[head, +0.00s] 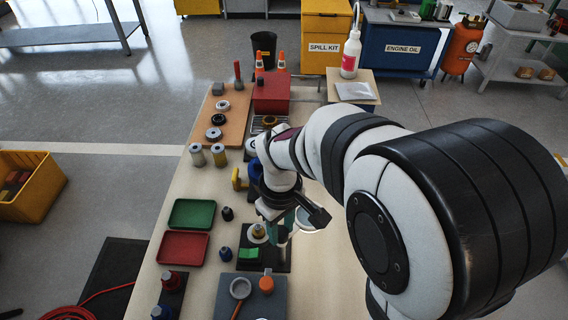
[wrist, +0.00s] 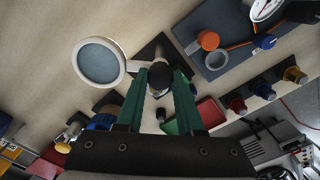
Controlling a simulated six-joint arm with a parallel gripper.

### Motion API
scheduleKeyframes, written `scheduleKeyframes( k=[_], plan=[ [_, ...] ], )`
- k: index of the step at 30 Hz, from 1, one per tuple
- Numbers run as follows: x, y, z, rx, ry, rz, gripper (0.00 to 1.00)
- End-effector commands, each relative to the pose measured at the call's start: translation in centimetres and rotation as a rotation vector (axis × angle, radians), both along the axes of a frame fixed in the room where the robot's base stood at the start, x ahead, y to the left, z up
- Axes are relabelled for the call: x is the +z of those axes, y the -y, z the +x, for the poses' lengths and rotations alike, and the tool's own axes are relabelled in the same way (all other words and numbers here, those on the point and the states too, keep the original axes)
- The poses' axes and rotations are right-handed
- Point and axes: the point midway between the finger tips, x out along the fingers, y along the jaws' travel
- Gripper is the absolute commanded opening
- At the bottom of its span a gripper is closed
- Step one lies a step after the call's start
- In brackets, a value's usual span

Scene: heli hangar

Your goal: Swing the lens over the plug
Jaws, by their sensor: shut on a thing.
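The lens (wrist: 100,61), a round pale glass in a white ring, shows in the wrist view to the left of my gripper (wrist: 160,80). A short arm joins it to a dark knob (wrist: 160,74), which sits between my green fingertips; they are shut on it. In the head view the lens (head: 308,222) is partly hidden by my gripper (head: 281,238). What looks like the plug (head: 258,231), a small brass piece on a pale round base, stands left of my fingers on a black plate (head: 274,258). The lens is to the right of it, not over it. I cannot make out the plug in the wrist view.
A grey board (head: 246,285) with a ring tool and orange knob lies in front. Green (head: 192,213) and red (head: 183,247) trays lie left. Small dark and blue knobs stand between the trays and the plate.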

Motion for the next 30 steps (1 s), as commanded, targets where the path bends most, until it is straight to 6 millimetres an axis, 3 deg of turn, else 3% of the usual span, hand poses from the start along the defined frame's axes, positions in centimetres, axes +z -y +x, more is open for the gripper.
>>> scheduleKeyframes(
  k=[17,30],
  plan=[
    [0.07,-0.07,-0.06,0.049,-0.001,0.001,0.00],
    [0.05,-0.01,-0.07,0.397,-0.002,0.000,0.00]
  ],
)
